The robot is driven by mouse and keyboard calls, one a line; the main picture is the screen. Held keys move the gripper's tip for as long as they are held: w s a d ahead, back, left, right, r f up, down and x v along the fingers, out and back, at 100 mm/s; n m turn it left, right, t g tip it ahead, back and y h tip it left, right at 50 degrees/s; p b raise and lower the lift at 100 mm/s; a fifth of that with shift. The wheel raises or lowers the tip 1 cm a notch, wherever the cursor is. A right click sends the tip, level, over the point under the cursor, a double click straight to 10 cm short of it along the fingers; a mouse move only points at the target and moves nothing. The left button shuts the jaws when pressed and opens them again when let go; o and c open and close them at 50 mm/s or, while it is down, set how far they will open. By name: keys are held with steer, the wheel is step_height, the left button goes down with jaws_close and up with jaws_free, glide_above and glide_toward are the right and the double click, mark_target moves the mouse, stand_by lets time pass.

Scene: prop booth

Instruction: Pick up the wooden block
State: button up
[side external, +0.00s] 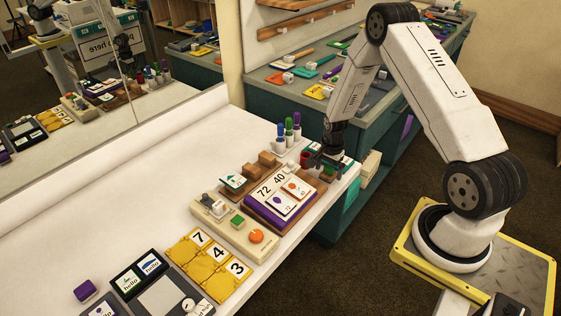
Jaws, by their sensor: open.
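My gripper (324,160) is at the right end of the white counter, pointing down with its jaws open. Small coloured pieces are close below and around it, and I cannot tell whether it touches any. Brown wooden blocks (267,158) stand on a brown wooden base at the back of the counter, left of my gripper. Another small brown piece (327,178) shows just under my gripper, partly hidden by it. I cannot tell which of these is the task's block.
A purple-edged number board (265,207) lies left of my gripper. Pens in a holder (289,130) stand upright behind it. A beige panel (236,228) and yellow number tiles (208,265) lie further left. The counter's back left is clear. A mirror (100,70) stands along the back.

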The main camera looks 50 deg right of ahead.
jaws_close()
steer(key=shift+r, duration=0.15)
steer(key=shift+r, duration=0.8)
steer(key=s+a+r, duration=0.6)
steer(key=s+r, duration=0.5)
steer(key=s, duration=0.1)
steer(key=shift+s, duration=0.35)
